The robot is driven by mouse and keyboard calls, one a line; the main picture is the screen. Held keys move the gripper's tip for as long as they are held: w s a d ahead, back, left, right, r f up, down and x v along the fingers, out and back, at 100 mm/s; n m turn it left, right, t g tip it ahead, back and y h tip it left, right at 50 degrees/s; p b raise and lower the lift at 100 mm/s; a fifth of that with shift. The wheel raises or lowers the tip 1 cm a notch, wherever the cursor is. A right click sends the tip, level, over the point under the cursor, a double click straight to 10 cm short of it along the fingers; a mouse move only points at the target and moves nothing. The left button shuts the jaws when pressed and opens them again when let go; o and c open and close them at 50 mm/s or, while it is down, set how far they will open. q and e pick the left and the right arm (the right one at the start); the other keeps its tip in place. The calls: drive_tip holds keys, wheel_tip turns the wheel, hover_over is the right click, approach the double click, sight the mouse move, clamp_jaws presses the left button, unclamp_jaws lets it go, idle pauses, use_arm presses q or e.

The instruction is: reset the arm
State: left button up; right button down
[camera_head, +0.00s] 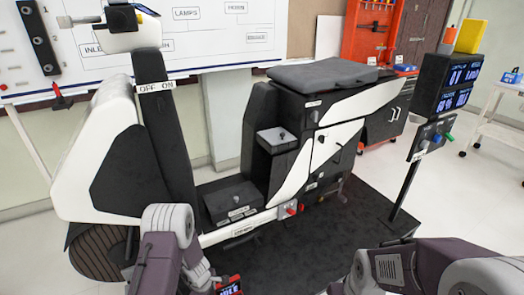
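My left arm (168,250) comes in at the bottom left, with a grey joint on top and purple links running down out of the frame. My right arm (415,265) comes in at the bottom right, bent, with grey joints and purple links. Neither gripper shows; both arms run past the bottom edge. The scooter-like chassis rig (292,118) stands in front of me, with a black and white body, a dark seat and a white front shield. My arms are in front of its lower part in the picture; I cannot tell whether they touch it.
A small red device with a display (230,287) is cut off at the bottom edge. A post with display screens (458,85) stands right of the rig. A red tool cabinet (372,30) and a white cart (500,125) are behind. A dark mat (300,252) lies beneath the rig.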

use_arm(q)
drive_tip(key=w+d+r+m+t+h, duration=0.1)
drive_tip(key=w+d+r+m+t, duration=0.15)
drive_tip(key=r, duration=0.85)
drive_tip(key=w+d+r+m+t, duration=0.1)
drive_tip(key=d+r+m, duration=0.15)
drive_tip(key=r, duration=0.85)
drive_tip(key=s+r+m+g, duration=0.2)
drive_tip(key=s+m+g, duration=0.2)
drive_tip(key=s+m, duration=1)
use_arm(e)
wheel_tip(320, 180, up, 31)
drive_tip(key=p, duration=3)
drive_tip(key=shift+f+p, duration=0.15)
drive_tip(key=shift+p, duration=0.15)
drive_tip(key=c, duration=1.8)
unclamp_jaws()
drive_tip(key=shift+f, duration=0.2)
drive_tip(key=o, duration=0.4)
drive_tip(key=shift+c, duration=0.2)
use_arm(q)
wheel_tip(320, 180, up, 30)
drive_tip(key=s+n, duration=0.2)
drive_tip(key=n, duration=0.1)
drive_tip(key=shift+s+a+r+y, duration=0.25)
drive_tip(key=shift+s+a+y, duration=0.05)
